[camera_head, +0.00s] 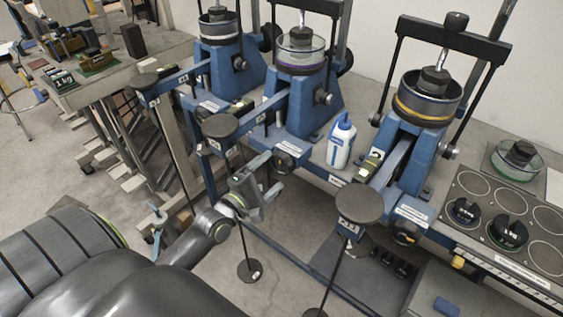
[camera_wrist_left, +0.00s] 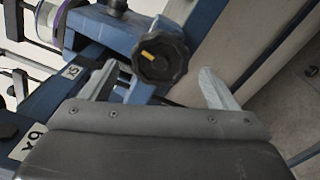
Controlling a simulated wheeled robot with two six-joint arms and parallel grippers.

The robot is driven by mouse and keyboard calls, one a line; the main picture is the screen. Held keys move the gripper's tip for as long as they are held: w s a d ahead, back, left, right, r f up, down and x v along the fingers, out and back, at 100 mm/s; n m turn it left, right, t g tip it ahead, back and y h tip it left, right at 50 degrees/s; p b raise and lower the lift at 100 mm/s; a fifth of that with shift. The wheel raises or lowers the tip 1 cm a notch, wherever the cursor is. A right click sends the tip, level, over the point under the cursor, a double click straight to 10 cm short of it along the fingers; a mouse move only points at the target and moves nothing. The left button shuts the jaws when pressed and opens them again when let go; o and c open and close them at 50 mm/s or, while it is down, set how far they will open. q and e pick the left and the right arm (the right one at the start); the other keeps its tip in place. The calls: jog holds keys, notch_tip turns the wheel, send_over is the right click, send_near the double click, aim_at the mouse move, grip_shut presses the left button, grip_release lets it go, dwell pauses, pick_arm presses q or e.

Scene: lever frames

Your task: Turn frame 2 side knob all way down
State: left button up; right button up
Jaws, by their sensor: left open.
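Three blue lever frames stand in a row, and the middle one (camera_head: 307,100) carries a black side knob (camera_head: 290,155) at its front. In the left wrist view, a dark lobed knob (camera_wrist_left: 160,54) with a yellow mark sits beyond the fingertips, roughly centred between them. My left gripper (camera_head: 270,178) is open and empty, just in front of and below the middle frame's knob. The fingers look apart from the knob, with the gap hard to judge. My right gripper is not in view.
A round dark plate (camera_head: 359,204) stands on the right frame's lever, and another (camera_head: 220,126) is left of my gripper. A white and blue bottle (camera_head: 341,142) stands on the bench. The right frame has its own knob (camera_head: 405,232). Floor below my gripper is partly clear.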

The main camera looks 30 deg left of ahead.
aim_at(279, 166)
pick_arm(q)
jog(key=shift+s, duration=0.45)
jog(key=m, duration=0.1)
jog(key=s+m, duration=0.1)
jog(key=shift+a+f+m, duration=0.1)
jog(key=shift+m, duration=0.2)
jog(key=w+m+b, duration=0.2)
jog(key=m, duration=0.1)
jog(key=w+m+b, duration=0.1)
jog(key=w+m, duration=0.1)
jog(key=m, duration=0.1)
jog(key=w+m+b, duration=0.2)
jog(key=m, duration=0.1)
jog(key=shift+w+d+f+b, duration=0.1)
jog(key=shift+w+d+b, duration=0.2)
jog(key=shift+w+b, duration=0.1)
jog(key=shift+p, duration=0.35)
jog(key=shift+c, duration=0.9)
jog(key=c, duration=1.1)
jog(key=shift+w, duration=0.1)
